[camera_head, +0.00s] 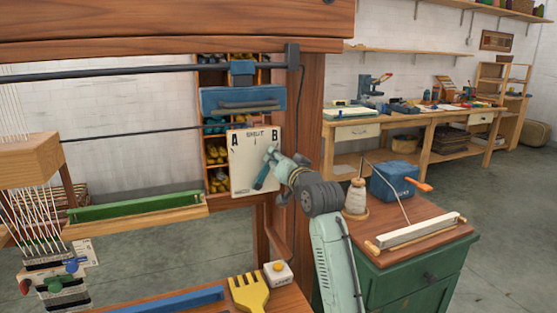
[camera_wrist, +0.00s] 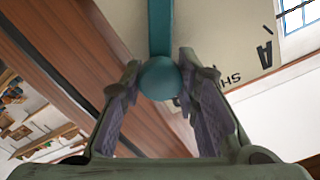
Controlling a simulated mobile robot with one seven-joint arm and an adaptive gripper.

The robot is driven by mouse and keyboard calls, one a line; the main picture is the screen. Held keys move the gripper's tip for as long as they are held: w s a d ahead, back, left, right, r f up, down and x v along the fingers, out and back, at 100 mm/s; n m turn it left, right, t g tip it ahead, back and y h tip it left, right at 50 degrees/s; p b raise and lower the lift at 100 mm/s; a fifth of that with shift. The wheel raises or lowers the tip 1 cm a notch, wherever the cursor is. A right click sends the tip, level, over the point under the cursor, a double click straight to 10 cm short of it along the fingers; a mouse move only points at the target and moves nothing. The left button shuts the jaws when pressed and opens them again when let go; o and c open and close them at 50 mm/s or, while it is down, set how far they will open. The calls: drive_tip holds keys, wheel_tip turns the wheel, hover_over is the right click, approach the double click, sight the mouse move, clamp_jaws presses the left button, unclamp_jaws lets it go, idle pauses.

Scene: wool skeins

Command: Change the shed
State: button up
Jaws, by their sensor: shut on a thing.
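A cream plate (camera_head: 247,150) marked A on the left and B on the right hangs on the wooden loom frame (camera_head: 170,22). A teal lever (camera_head: 261,179) stands out in front of the plate. My gripper (camera_head: 272,158) is at the plate's right half. In the wrist view, the teal lever's rod (camera_wrist: 161,28) ends in a round knob (camera_wrist: 160,78). The knob sits between the two fingers of my gripper (camera_wrist: 160,95), which are shut on it. The plate (camera_wrist: 215,30) also shows behind the knob with its A. My gripper hides part of the plate's B side.
Warp threads (camera_head: 25,215) run down the left. A green channel (camera_head: 135,206) lies left of the plate. A green cabinet (camera_head: 425,275) stands right, carrying a blue box (camera_head: 393,182).

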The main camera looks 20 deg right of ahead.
clamp_jaws()
drive_tip(key=shift+a, duration=0.1)
drive_tip(key=shift+a+r+n+b, duration=0.25)
drive_tip(key=shift+a+n+b, duration=0.25)
drive_tip(key=shift+a+n, duration=0.45)
drive_tip(key=a+n, duration=0.1)
drive_tip(key=n+b, duration=0.1)
drive_tip(key=a+n, duration=0.1)
drive_tip(key=shift+a+r+n+b, duration=0.25)
drive_tip(key=shift+a+n+b, duration=0.05)
drive_tip(key=shift+a+n, duration=0.05)
drive_tip(key=a+n+b, duration=0.1)
drive_tip(key=a+n, duration=0.2)
drive_tip(key=shift+s+f+b, duration=0.1)
drive_tip(key=shift+f+b, duration=0.05)
drive_tip(key=shift+b, duration=0.2)
drive_tip(key=shift+a+f+n+b, duration=0.25)
drive_tip(key=shift+a+n+b, duration=0.1)
drive_tip(key=shift+a+n, duration=0.35)
drive_tip(key=shift+a+f+n+b, duration=0.2)
drive_tip(key=shift+a+n+b, duration=0.2)
drive_tip(key=shift+n, duration=0.5)
drive_tip(key=shift+a, duration=0.1)
